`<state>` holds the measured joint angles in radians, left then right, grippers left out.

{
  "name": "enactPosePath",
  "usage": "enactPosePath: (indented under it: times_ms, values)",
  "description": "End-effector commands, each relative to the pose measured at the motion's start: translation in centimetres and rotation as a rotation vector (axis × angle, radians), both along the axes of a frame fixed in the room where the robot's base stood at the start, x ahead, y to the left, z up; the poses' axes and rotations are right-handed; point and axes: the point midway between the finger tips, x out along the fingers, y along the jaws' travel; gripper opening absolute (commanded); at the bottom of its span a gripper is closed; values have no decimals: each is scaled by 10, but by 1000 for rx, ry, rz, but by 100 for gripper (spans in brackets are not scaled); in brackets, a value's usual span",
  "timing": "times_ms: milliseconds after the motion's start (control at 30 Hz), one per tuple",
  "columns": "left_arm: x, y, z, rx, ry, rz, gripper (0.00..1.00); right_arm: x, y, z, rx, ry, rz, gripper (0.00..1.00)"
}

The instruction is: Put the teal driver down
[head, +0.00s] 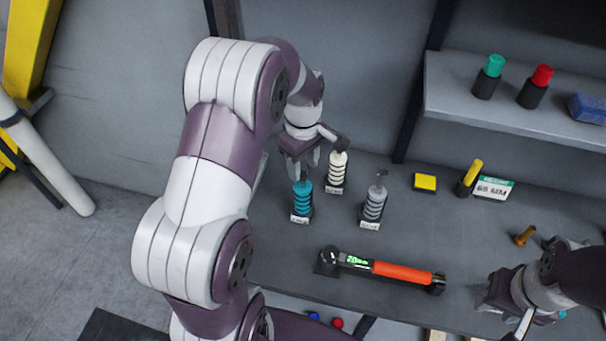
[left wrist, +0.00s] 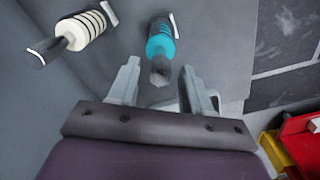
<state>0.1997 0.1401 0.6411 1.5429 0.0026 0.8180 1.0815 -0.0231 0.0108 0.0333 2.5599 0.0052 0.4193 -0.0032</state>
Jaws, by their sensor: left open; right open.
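The teal driver (head: 302,196) stands upright in its labelled holder on the grey bench, at the left of a group of three drivers. It also shows in the left wrist view (left wrist: 160,44), where its dark tip points between my fingers. My left gripper (head: 306,168) is open just above and behind the teal driver. In the left wrist view its two fingers (left wrist: 157,80) are spread, with a gap around the driver's tip and no contact visible. My right gripper (head: 510,300) is at the bench's right front; its fingers are mostly hidden.
A cream driver (head: 337,170) and a grey driver (head: 375,203) stand close to the teal one. An orange-handled torque wrench (head: 400,273) lies in front. A yellow block (head: 424,182) and a yellow-handled tool (head: 469,177) are further right. A shelf (head: 450,100) overhangs the back right.

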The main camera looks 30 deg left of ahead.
Motion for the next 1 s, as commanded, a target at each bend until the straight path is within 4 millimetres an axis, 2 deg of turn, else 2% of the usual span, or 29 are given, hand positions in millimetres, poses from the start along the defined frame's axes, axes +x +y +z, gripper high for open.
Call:
enactPosePath:
  times_ms: [100, 167, 233, 333, 400, 467, 600, 733, 833, 1000]
  values:
    - [1, 0, 32, 1, -6, 0, 49, 0, 0, -4, 0, 0, 0, 43]
    - [1, 0, 47, 1, -4, 0, 49, 0, 0, -4, 0, 0, 0, 43]
    - [0, 0, 69, 0, 0, 0, 49, 0, 0, 13, 0, 1, 0, 43]
    - [0, 0, 78, 0, 2, -2, 49, 0, 0, 21, 0, -1, 0, 43]
    - [-5, -5, 79, 0, -2, -59, 49, 0, 0, 22, 0, 0, 0, 43]
    - [-18, -18, 74, 3, -14, -203, 49, 0, 0, 22, 0, 0, 0, 43]
    - [-70, -55, 57, 27, -63, -735, 49, 0, 0, 20, 0, 0, 0, 43]
    - [-115, -75, 44, 58, -97, -1130, 49, 0, 0, 20, 0, 0, 0, 43]
    - [-133, -80, 39, 74, -109, -1278, 49, 0, 0, 20, 0, 0, 0, 43]
    - [-136, -81, 38, 76, -108, -1308, 49, 0, 0, 20, 0, 0, 0, 43]
